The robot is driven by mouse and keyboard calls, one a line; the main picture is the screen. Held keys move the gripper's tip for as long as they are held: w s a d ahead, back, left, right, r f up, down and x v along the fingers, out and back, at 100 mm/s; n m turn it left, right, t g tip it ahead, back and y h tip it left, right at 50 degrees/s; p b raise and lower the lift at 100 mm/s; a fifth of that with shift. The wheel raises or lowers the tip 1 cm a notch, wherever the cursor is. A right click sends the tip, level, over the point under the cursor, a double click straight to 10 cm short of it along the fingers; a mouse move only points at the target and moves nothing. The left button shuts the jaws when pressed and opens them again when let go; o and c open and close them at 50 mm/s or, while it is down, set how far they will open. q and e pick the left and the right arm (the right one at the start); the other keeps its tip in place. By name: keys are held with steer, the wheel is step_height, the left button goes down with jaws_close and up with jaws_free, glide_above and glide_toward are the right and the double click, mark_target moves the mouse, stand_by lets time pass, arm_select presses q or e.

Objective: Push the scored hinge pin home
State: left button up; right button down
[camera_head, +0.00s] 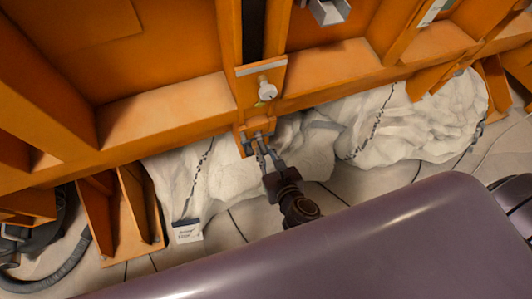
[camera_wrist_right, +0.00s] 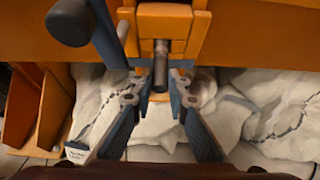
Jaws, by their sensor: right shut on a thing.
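The hinge pin (camera_wrist_right: 160,68) is a short grey-brown cylinder in the right wrist view. It sticks out of an orange hinge block (camera_wrist_right: 165,22) on the orange frame. My right gripper (camera_wrist_right: 160,92) has one fingertip on each side of the pin's outer end and is shut on it. In the head view, my right gripper (camera_head: 262,146) is at the small orange hinge block (camera_head: 243,143) on the frame's lower edge; the pin is mostly hidden there. The score mark cannot be made out. My left gripper is not in view.
The orange frame (camera_head: 160,100) spans the top. A silver knob (camera_head: 268,90) sits above the hinge. White lumpy bags (camera_head: 420,125) lie behind and beside my gripper. An orange bracket (camera_head: 125,215), a white label (camera_head: 188,232) and a dark hose (camera_head: 65,270) are at left.

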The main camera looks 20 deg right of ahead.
steer(key=shift+w+r+p, duration=0.15)
steer(key=shift+w+p, duration=0.2)
steer(key=shift+w, duration=0.25)
steer(key=shift+w+r+p, duration=0.15)
steer(key=shift+w+p, duration=0.15)
steer(key=shift+w, duration=0.3)
steer(key=c, duration=1.8)
jaws_free()
steer(key=shift+f, duration=0.1)
steer(key=o, duration=0.4)
steer(key=shift+w+a, duration=0.1)
steer(key=shift+a, duration=0.05)
steer(key=shift+s+f+b, duration=0.2)
steer(key=shift+s+b, duration=0.15)
steer(key=shift+s, duration=1.25)
steer(key=shift+s+d+f+b, duration=0.15)
steer(key=shift+s+b, duration=0.1)
steer(key=shift+s, duration=0.55)
steer(key=shift+s+f+b, duration=0.15)
steer(key=shift+s+b, duration=0.1)
steer(key=shift+s, duration=0.55)
steer(key=shift+s+d+f+b, duration=0.15)
steer(key=shift+s+b, duration=0.1)
steer(key=shift+s, duration=0.55)
steer(key=shift+f, duration=0.1)
